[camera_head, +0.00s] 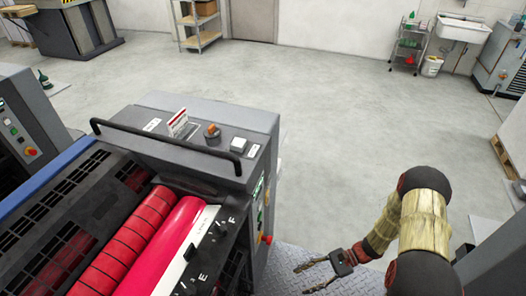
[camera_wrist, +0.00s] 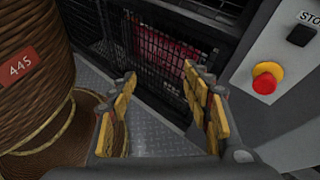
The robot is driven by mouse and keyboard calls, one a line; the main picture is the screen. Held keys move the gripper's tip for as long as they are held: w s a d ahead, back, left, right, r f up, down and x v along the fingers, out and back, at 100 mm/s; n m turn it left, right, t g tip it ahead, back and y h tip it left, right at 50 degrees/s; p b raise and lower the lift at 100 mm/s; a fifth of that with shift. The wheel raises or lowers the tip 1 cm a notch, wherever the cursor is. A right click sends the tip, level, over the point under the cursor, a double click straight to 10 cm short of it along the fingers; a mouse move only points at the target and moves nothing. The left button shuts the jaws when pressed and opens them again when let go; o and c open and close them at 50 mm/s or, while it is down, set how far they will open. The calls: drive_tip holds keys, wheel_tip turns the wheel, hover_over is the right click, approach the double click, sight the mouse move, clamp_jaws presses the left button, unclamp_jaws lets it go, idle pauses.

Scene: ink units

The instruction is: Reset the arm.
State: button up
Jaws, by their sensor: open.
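My arm reaches in from the lower right of the head view, with straw-coloured links and dark joints. My gripper (camera_head: 304,279) is open and empty, low beside the right end of the ink unit. In the wrist view the two yellow-padded fingers of my gripper (camera_wrist: 168,80) stand apart with nothing between them. Beyond them are a metal tread-plate floor (camera_wrist: 160,130) and a dark mesh guard (camera_wrist: 170,65) with red behind it.
The ink unit (camera_head: 205,180) with red rollers (camera_head: 137,240) and a black handrail fills the left. Its side panel carries a red stop button (camera_wrist: 265,84), close right of my fingers. Open grey floor (camera_head: 340,120) lies behind. A pallet (camera_head: 504,157) stands at the right edge.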

drive_tip(key=s+d+r+n+h, duration=0.1)
drive_tip(key=d+r+n+h, duration=0.15)
drive_tip(key=r, duration=0.65)
drive_tip(key=s+d+r+n+t+h+p, duration=0.15)
drive_tip(key=r+n+h, duration=0.25)
drive_tip(key=r, duration=0.5)
drive_tip(key=s+d+r+n+h, duration=0.1)
drive_tip(key=d+r+n+h, duration=0.25)
drive_tip(key=r, duration=0.55)
drive_tip(key=s+a+r+n+t+h, duration=0.1)
drive_tip(key=r+t, duration=0.3)
drive_tip(key=r, duration=0.6)
drive_tip(key=s+a+r+n+t+h, duration=0.1)
drive_tip(key=s+a+r+n+t, duration=0.1)
drive_tip(key=r, duration=0.9)
drive_tip(key=s+a+t+p, duration=0.1)
drive_tip(key=s, duration=0.1)
drive_tip(key=shift+s+r+t+h, duration=0.25)
drive_tip(key=shift+s+t+h, duration=0.1)
drive_tip(key=shift+h, duration=0.05)
drive_tip(key=c, duration=0.3)
